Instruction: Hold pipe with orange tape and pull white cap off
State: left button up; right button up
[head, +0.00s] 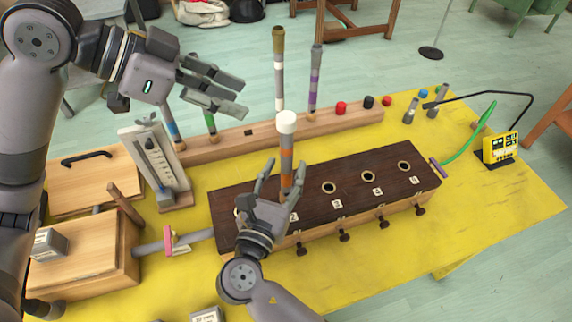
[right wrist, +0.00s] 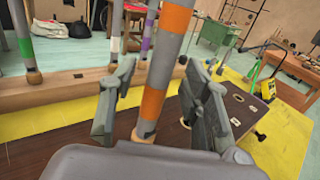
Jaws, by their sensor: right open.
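A grey pipe with orange tape (head: 287,150) stands upright in a dark wooden box (head: 360,205). A white cap (head: 287,122) sits on its top. My right gripper (head: 281,176) is low on the pipe, with its open fingers on either side of it. In the right wrist view, the pipe (right wrist: 166,65) with its orange bands rises between the spread fingers (right wrist: 160,75), with gaps showing. The cap is out of that view. My left gripper (head: 243,98) is open and empty, above and to the left of the cap.
Behind the box, a long wooden rail (head: 245,140) holds several taped pipes, two of them tall. A slanted gauge board (head: 155,165) and wooden boxes (head: 75,250) stand at left. A yellow meter (head: 500,148) is at right. Free yellow tabletop (head: 480,215) lies right of the box.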

jog(key=shift+x, duration=0.9)
grip_shut()
dwell(0.9)
